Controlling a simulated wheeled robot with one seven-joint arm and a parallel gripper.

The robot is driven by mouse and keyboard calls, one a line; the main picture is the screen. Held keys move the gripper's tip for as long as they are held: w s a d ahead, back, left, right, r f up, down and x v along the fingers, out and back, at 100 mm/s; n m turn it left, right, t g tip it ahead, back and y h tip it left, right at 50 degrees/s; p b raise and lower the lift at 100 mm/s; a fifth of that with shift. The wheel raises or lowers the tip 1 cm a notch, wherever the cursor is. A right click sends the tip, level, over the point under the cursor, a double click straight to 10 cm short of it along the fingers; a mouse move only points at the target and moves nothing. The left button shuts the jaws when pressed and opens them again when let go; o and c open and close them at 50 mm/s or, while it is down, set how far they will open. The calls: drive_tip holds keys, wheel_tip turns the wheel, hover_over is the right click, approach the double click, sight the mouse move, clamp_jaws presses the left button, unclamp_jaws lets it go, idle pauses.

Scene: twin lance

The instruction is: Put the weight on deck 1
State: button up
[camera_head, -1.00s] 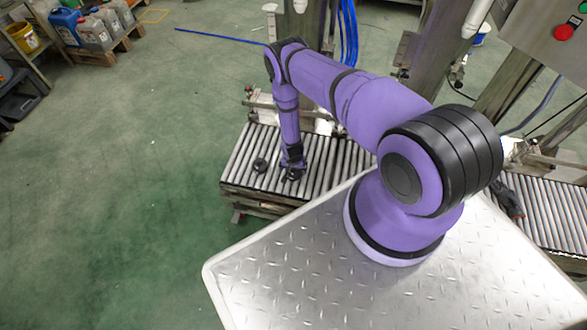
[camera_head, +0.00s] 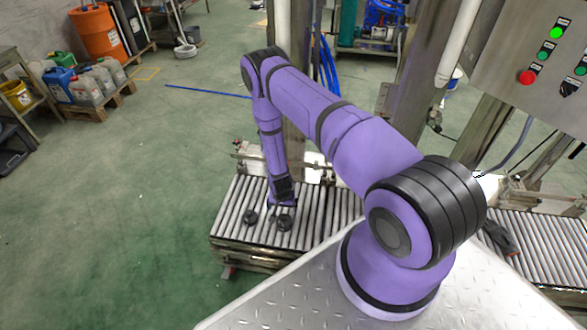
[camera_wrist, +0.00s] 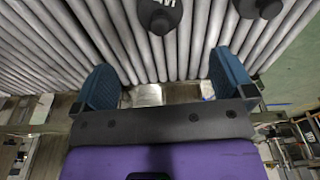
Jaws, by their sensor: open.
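Two dark round weights sit on the left roller conveyor (camera_head: 330,212). The left weight (camera_head: 250,216) and the right weight (camera_head: 284,223) are a short gap apart. In the wrist view one dark weight (camera_wrist: 160,14), with a knob and pale lettering, is at the top middle, and the other weight (camera_wrist: 258,7) is cut by the top edge at the right. My gripper (camera_head: 283,202) is just above the right weight in the head view. In the wrist view its blue fingers (camera_wrist: 167,82) are wide apart with nothing between them. No label shows which surface is deck 1.
A metal post rises behind the left conveyor. A second roller conveyor (camera_head: 555,245) is at the right with a dark glove-like thing (camera_head: 500,238) on it. A control panel (camera_head: 535,70) hangs at the upper right.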

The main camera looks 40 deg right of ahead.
drive_tip(key=w+a+r+n+t, duration=0.1)
drive_tip(key=w+r, duration=0.2)
drive_tip(key=r, duration=1)
drive_tip(key=w+a+r+n, duration=0.1)
drive_tip(key=w+r, duration=0.3)
drive_tip(key=r, duration=0.9)
drive_tip(key=w+a+r+n+t, duration=0.1)
drive_tip(key=w+r, duration=0.2)
drive_tip(key=r, duration=1)
drive_tip(key=s+a+r+n, duration=0.1)
drive_tip(key=s+r, duration=0.5)
drive_tip(key=r, duration=0.4)
drive_tip(key=s+a+r+n+t+y, duration=0.1)
drive_tip(key=s+r, duration=0.4)
drive_tip(key=r, duration=0.6)
drive_tip(key=s+a+r+n, duration=0.1)
drive_tip(key=s+r, duration=0.5)
drive_tip(key=r, duration=0.4)
drive_tip(key=s+r+n, duration=0.1)
drive_tip(key=s+r, duration=0.2)
drive_tip(key=s, duration=0.7)
drive_tip(key=s+r+n+t, duration=0.1)
drive_tip(key=s+r, duration=0.2)
drive_tip(key=s, duration=0.7)
drive_tip(key=shift+s+a+r, duration=0.3)
drive_tip(key=shift+s+a, duration=0.05)
drive_tip(key=shift+a, duration=0.05)
